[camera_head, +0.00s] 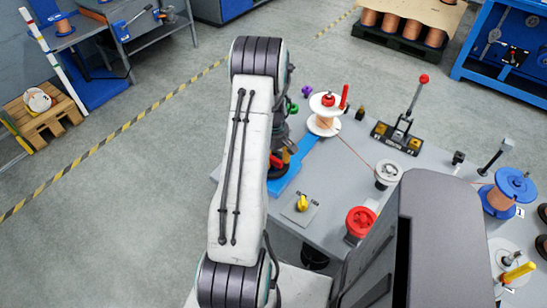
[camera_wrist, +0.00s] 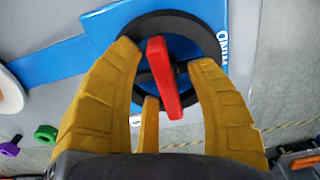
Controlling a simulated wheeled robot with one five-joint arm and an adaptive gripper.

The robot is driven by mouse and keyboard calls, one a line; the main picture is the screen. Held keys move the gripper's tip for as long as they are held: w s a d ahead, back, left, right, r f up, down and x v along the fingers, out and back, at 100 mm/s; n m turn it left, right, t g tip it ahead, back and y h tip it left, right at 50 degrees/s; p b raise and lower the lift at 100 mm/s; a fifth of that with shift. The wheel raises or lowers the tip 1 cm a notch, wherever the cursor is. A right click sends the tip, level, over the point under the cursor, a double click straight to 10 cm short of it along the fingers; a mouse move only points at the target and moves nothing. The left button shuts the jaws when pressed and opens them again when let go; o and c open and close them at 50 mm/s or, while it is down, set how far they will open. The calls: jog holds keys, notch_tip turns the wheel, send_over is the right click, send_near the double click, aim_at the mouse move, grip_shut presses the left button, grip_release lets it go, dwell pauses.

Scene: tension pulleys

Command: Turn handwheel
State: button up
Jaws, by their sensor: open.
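In the wrist view, a dark round handwheel (camera_wrist: 180,22) is mounted on a blue plate (camera_wrist: 60,62). A red bar-shaped handle (camera_wrist: 164,78) stands up from the wheel. My gripper (camera_wrist: 165,58) is open, with its yellow fingers on both sides of the red handle, over the wheel. A gap shows between the handle and each side finger; I cannot tell how deep the handle lies between them. In the head view, the blue plate (camera_head: 293,180) sits at the table's left edge. My arm hides most of the wheel and my gripper there.
The grey table (camera_head: 322,225) carries a spool with a white flange (camera_head: 325,122), a red-knobbed lever (camera_head: 412,108), a red round part (camera_head: 360,222), a small yellow knob (camera_head: 302,203) and a blue spool (camera_head: 514,187). Open floor (camera_head: 150,195) lies to the left.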

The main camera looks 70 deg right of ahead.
dwell(0.3)
grip_shut()
dwell(0.3)
